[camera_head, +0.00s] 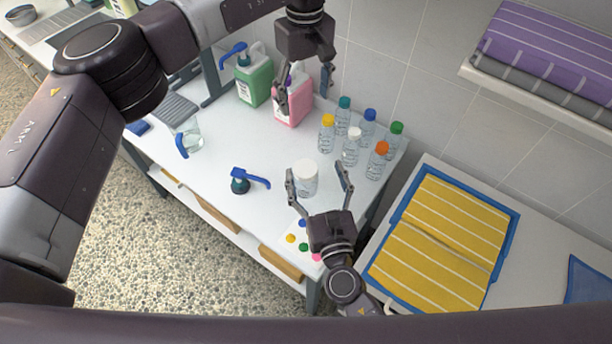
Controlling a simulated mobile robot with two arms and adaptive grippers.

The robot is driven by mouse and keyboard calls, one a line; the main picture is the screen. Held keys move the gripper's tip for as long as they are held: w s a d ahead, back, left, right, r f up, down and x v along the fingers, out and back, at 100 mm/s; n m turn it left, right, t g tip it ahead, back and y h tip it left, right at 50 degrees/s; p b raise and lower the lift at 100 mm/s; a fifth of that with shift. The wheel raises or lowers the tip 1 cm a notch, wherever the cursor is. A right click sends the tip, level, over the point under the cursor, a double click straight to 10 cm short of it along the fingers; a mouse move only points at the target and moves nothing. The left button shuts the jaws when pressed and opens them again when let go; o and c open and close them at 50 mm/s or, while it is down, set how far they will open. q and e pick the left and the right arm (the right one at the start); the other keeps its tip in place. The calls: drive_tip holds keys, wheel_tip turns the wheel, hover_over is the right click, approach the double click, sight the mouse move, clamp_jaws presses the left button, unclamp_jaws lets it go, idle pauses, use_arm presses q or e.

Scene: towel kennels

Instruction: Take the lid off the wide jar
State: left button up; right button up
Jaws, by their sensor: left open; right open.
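The wide jar (307,186) stands upright on the white table, with its white lid (305,167) on top. My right gripper (318,172) is open, coming from the front of the table. Its fingers are spread to the left and right of the jar, the left one close to its side. I cannot tell whether either finger touches it. My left gripper (304,101) is open and higher up, in front of a pink jug (294,112) in the picture. It partly hides the jug and holds nothing that I can see.
Several clear bottles with coloured caps (351,150) stand right of the jar, at the back. A green jug (253,79) is at the back left. A blue-handled pump top (240,185) and a clear pitcher (190,137) are on the left. Yellow towels (445,235) lie at right.

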use_arm(q)
drive_tip(key=b, duration=1.8)
hover_over(305, 168)
wheel_tip(305, 168, down, 18)
use_arm(e)
approach(305, 175)
drive_tip(key=f, duration=0.2)
drive_tip(key=w+f, duration=0.1)
drive_tip(key=f, duration=0.1)
drive_tip(key=shift+d+f, duration=0.1)
drive_tip(key=shift+d, duration=0.05)
drive_tip(key=x, duration=1.2)
drive_tip(key=shift+c, duration=0.6)
clamp_jaws()
use_arm(q)
drive_tip(key=m, duration=0.4)
drive_tip(key=shift+d, duration=0.1)
drive_tip(key=m, duration=0.4)
drive_tip(key=shift+m, duration=0.4)
drive_tip(key=shift+f, duration=3.95)
